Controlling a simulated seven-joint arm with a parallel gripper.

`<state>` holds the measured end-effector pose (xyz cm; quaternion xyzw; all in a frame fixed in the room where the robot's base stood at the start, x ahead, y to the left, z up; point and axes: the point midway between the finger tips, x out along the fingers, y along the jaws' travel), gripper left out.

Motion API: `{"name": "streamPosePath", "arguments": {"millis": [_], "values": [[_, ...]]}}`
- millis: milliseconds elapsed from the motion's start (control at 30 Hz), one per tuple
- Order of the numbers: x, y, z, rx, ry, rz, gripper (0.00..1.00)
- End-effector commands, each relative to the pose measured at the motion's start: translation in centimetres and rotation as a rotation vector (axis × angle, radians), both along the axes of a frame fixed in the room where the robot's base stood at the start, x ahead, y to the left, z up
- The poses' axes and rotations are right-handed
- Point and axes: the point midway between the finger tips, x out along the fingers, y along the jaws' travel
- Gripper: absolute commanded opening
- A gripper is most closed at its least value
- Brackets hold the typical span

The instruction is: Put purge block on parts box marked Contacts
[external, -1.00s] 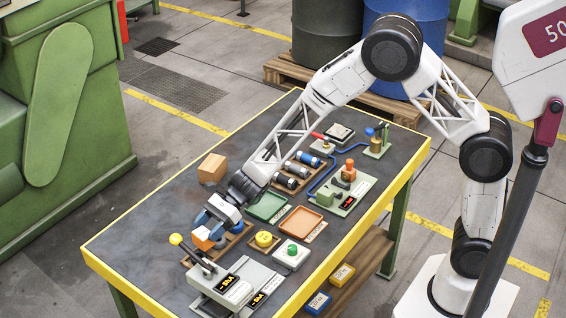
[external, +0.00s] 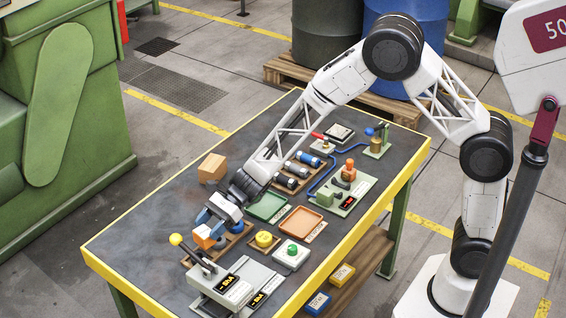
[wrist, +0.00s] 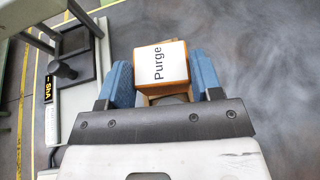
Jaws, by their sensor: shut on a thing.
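The purge block (wrist: 172,62) is orange with a white top face reading "Purge". In the external view the orange block (external: 203,238) is at the left of the workbench, beside the yellow-knobbed lever. My gripper (external: 211,224) is shut on it, with a blue finger on each side in the wrist view. Whether the block clears the surface below is hard to tell. A yellow parts box (external: 343,273) and a blue parts box (external: 318,303) sit on the lower shelf. Their labels are too small to read, so I cannot tell which is marked Contacts.
A lever fixture (external: 225,285) stands close in front of the block. A wooden tray (external: 240,240) lies beside it. A brown cube (external: 212,168) is behind. Green (external: 268,207) and orange (external: 301,221) trays are to the right. The bench's left end is clear.

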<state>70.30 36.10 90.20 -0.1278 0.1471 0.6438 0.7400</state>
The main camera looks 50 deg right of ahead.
Motion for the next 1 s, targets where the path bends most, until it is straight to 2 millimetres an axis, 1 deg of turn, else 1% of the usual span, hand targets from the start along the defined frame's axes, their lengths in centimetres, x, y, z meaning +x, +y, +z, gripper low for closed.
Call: {"name": "streamPosePath", "arguments": {"millis": [167,367,700,1000], "values": [[0.8,-1.9,0.5,0.002,-0.001,-0.018,0.34],[2.1,-5.5,1.4,0.003,-0.003,-0.051,0.34],[4.2,-13.4,3.2,0.005,-0.004,-0.118,0.34],[5.3,-20.5,4.8,0.004,-0.004,-0.179,0.34]]}}
